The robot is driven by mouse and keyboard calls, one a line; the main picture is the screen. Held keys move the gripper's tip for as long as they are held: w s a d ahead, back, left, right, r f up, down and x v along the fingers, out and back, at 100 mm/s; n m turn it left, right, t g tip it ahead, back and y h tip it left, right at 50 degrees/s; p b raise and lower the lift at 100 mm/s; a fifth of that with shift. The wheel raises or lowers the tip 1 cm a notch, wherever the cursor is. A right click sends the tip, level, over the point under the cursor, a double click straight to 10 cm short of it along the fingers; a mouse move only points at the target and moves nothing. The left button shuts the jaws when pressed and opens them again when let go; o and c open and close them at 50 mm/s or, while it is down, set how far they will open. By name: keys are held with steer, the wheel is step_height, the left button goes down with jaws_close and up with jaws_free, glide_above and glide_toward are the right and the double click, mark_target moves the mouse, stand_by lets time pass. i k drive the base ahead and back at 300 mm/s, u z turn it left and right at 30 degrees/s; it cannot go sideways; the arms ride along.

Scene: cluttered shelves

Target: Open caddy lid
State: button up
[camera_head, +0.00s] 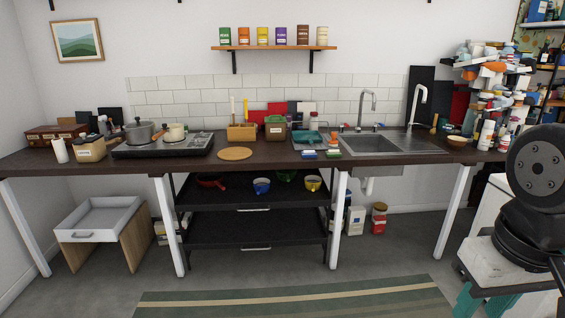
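A small green bin (275,128) with a label on its front stands on the dark countertop near the middle, and looks like the caddy. Its top looks covered, but it is too small to tell how the lid sits. A tan container (90,149) with a white label and dark top stands at the left of the counter. My gripper is out of view; only a black joint of my arm shows at the right edge, well away from the bin.
The long counter (330,165) holds a stove with pots (162,144), a wooden utensil holder (241,132), a round board (235,153), a teal tray (309,137) and a sink (373,144). Cluttered stacks (488,95) stand at the right. The floor before the counter is clear around a striped rug (295,300).

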mark_target(273, 118)
steer(key=z, duration=0.05)
steer(key=i, duration=1.95)
steer(key=u, duration=0.25)
steer(key=i, duration=1.65)
steer(key=u, duration=0.25)
